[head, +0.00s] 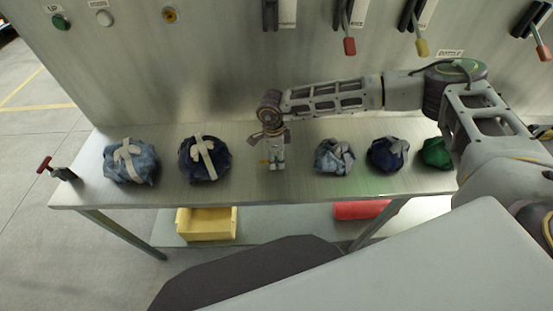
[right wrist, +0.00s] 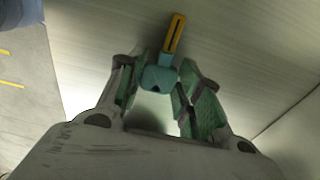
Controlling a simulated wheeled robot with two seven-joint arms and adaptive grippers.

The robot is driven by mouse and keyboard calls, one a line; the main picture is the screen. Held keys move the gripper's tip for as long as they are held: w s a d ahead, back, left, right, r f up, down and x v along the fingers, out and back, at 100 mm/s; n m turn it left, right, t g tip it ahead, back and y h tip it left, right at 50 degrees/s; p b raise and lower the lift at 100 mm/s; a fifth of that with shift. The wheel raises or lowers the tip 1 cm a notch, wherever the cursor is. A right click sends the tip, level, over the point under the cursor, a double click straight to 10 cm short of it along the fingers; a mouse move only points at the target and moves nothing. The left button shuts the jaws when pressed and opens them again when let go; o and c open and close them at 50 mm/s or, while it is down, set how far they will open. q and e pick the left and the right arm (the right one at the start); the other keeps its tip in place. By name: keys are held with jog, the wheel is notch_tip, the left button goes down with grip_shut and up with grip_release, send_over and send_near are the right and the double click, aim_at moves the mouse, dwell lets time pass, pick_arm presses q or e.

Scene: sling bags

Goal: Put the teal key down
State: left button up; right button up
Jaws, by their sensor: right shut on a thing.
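The teal key is in my right gripper (head: 273,163), which points down over the middle of the metal table (head: 255,136). In the right wrist view, the key's teal head (right wrist: 158,78) sits between the fingertips of my right gripper (right wrist: 158,88), and its yellow shaft (right wrist: 175,34) sticks out beyond them. In the head view only a small yellow bit (head: 263,162) of the key shows beside the fingers. The fingertips are close to the tabletop; I cannot tell whether the key touches it. My left gripper is not in view.
Bundled bags stand on the table: light blue (head: 131,163) and navy (head: 204,159) at left, grey-blue (head: 334,157), dark blue (head: 387,154) and green (head: 435,153) at right. A red-handled clamp (head: 62,172) is at the left edge. A yellow bin (head: 207,224) and red cylinder (head: 361,210) lie below.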

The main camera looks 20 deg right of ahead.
jog(key=shift+f, duration=0.6)
jog(key=shift+f, duration=0.15)
jog(key=o, duration=1.1)
jog(key=r, duration=0.4)
jog(key=r+b, duration=0.1)
jog(key=r, duration=0.7)
jog(key=shift+a+r+b, duration=0.15)
jog(key=shift+a+b, duration=0.15)
jog(key=shift+b, duration=0.1)
